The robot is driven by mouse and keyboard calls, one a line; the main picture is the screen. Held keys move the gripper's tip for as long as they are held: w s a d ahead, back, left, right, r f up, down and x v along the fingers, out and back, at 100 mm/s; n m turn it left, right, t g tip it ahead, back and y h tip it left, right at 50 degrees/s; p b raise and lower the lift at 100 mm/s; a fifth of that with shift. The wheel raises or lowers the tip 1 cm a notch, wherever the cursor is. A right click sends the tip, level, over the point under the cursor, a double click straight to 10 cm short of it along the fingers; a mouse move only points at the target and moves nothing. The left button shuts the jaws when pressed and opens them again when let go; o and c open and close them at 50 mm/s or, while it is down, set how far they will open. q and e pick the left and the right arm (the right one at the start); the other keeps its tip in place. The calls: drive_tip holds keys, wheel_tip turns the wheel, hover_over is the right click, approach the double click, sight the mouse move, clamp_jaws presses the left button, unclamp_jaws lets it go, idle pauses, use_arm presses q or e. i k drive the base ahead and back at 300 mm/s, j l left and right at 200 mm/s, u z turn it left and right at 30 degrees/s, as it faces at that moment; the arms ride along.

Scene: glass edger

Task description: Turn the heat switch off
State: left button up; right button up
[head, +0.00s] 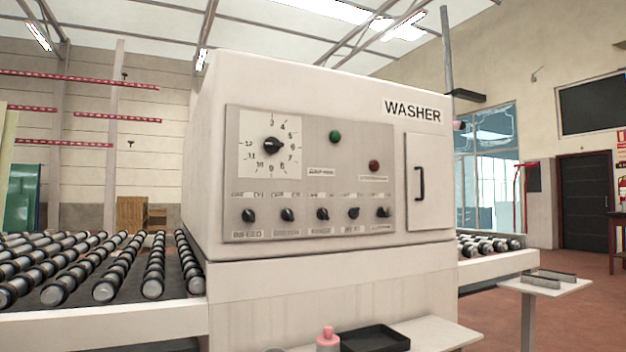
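The washer's control panel (310,185) faces me on the front of the white machine. A row of several small black knobs runs along its lower part, from the leftmost knob (249,215) over the label INFEED to the rightmost knob (383,211). A middle knob (322,213) sits between them. The other labels are too small to read surely, so I cannot tell which knob is the heat switch. Neither of my grippers shows in the head view.
A large numbered dial (271,146), a green button (335,136) and a red button (374,166) sit above the knobs. A roller conveyor (105,289) lies left. A low shelf (440,333) in front holds a black tray (374,339) and a pink-topped bottle (327,340).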

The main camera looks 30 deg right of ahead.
sight(353, 213)
drive_tip(key=l, duration=1.4)
